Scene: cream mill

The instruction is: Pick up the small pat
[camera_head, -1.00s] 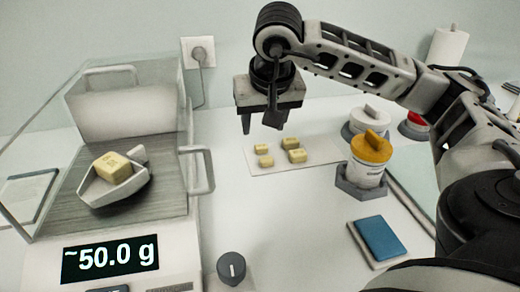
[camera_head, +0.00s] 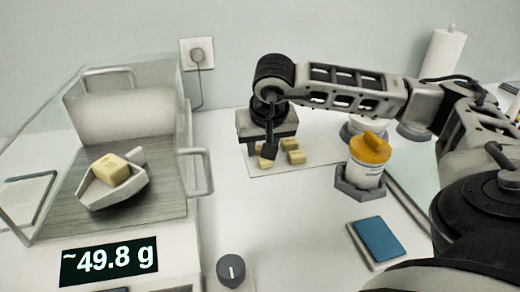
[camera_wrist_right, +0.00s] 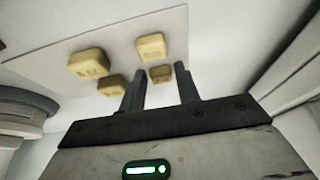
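Several yellow butter pats lie on a pale sheet (camera_head: 318,155). Two larger pats (camera_head: 296,157) (camera_head: 291,144) are on the right, and two smaller ones on the left. The front small pat (camera_head: 265,162) shows just below my right gripper (camera_head: 260,151); the rear small pat is mostly hidden behind the fingers. In the right wrist view my right gripper (camera_wrist_right: 159,72) is open. One small pat (camera_wrist_right: 161,74) appears between its fingertips; contact cannot be told. The other small pat (camera_wrist_right: 112,85) is left of the fingers. My left gripper is not in view.
A balance with a glass shield (camera_head: 40,150) stands left, its display (camera_head: 108,260) reading ~49.8 g. Its scoop-like pan (camera_head: 135,185) holds a larger butter block (camera_head: 111,169). An orange-lidded jar (camera_head: 367,165), blue pad (camera_head: 379,240) and dark knob (camera_head: 231,268) stand nearby.

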